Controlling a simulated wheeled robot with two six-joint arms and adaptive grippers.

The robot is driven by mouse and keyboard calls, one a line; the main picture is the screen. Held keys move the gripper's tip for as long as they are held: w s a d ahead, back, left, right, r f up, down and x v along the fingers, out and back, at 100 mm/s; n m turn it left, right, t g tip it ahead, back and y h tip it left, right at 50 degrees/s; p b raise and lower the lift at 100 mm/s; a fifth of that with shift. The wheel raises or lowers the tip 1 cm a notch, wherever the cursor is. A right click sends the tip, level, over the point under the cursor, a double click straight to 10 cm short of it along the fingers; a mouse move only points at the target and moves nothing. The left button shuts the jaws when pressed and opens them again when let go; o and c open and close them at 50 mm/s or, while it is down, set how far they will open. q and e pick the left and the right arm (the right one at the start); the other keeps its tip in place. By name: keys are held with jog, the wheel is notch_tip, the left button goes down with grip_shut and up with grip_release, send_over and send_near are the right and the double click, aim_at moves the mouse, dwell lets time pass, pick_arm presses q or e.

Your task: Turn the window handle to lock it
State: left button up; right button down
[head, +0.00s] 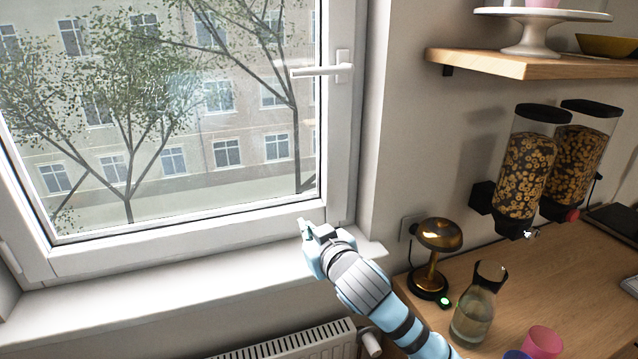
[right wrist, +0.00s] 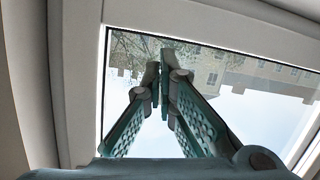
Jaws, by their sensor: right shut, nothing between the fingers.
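The white window handle (head: 322,70) is on the right side of the window frame (head: 340,130). Its lever lies horizontal and points left from its mount, over the glass. My right gripper (head: 303,226) is in front of the lower right part of the window, just above the sill, well below the handle and apart from it. In the right wrist view its two fingers (right wrist: 160,85) are closed together with nothing between them, against the glass and pale frame behind. The handle does not show in the right wrist view. My left gripper is not in view.
The window sill (head: 190,285) runs below the window, with a radiator (head: 300,343) under it. A brass lamp (head: 437,240), a glass carafe (head: 474,310) and a pink cup (head: 541,342) stand on the counter at right. Cereal dispensers (head: 530,165) hang below a wooden shelf (head: 530,66).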

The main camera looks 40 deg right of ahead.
jog(key=w+d+r+m+t+h, duration=0.1)
jog(key=d+r+t, duration=0.1)
jog(key=r, duration=0.8)
jog(key=d+r+t+h, duration=0.1)
jog(key=r+t, duration=0.2)
jog(key=r, duration=0.6)
notch_tip(320, 180, up, 18)
jog(key=m+t+h+p, duration=0.1)
jog(key=t+p, duration=0.2)
jog(key=p, duration=0.3)
send_over(315, 70)
jog(key=f, duration=0.1)
jog(key=s+f+b, duration=0.1)
jog(key=f, duration=0.3)
jog(key=shift+s+a, duration=0.1)
jog(key=shift+s, duration=0.3)
jog(key=shift+w+a, duration=0.1)
